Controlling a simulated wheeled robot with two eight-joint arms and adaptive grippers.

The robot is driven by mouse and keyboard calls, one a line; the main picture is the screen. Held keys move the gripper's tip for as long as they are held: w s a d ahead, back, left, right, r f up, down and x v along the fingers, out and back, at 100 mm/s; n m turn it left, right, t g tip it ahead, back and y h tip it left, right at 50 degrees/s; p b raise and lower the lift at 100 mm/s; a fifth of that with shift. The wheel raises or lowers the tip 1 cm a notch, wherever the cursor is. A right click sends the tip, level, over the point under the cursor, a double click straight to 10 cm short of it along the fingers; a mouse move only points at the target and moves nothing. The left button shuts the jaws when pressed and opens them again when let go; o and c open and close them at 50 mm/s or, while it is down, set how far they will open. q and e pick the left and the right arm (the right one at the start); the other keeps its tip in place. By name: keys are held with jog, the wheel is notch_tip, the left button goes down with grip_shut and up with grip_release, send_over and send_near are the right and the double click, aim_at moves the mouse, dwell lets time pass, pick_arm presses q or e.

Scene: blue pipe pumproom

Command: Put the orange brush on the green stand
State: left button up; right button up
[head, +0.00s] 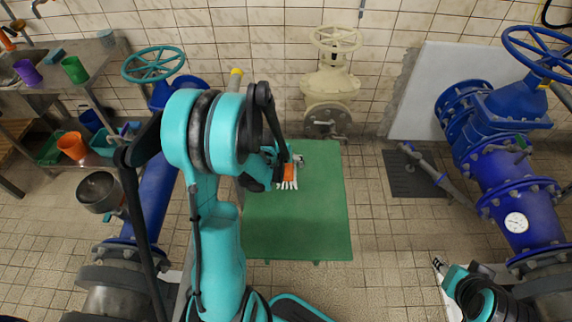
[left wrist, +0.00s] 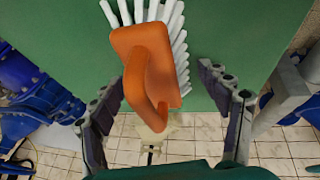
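The orange brush (head: 289,172) with white bristles is at the green stand (head: 305,225), over the upper middle of its top. In the left wrist view the brush (left wrist: 150,65) shows its orange handle towards me and its bristles against the green surface (left wrist: 235,30). My left gripper (left wrist: 165,85) has its fingers spread wide on both sides of the handle, with gaps visible. In the head view my left arm partly hides the brush and this gripper (head: 288,160). My right gripper (head: 439,264) is low at the right, away from the stand; its opening is unclear.
A cream valve (head: 331,80) stands behind the stand. Blue pipes (head: 500,170) with a gauge are at the right, and a shelf with cups (head: 74,69) and bins is at the left.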

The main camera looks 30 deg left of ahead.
pick_arm(q)
jog(key=shift+r, duration=0.25)
jog(key=a+p+v, duration=0.1)
jog(key=p+v, duration=0.4)
jog(key=v, duration=0.6)
jog(key=s+d+r+m+t, duration=0.1)
jog(key=s+d+r+m, duration=0.2)
jog(key=s+d+r, duration=0.2)
jog(key=s+d+r+m+t, duration=0.1)
jog(key=s+d+r+m, duration=0.2)
jog(key=d, duration=0.9)
jog(key=shift+s+d+r+h, duration=0.2)
jog(key=shift+s+r+h, duration=0.1)
jog(key=shift+s+r, duration=1.35)
jog(key=shift+w+r, duration=0.2)
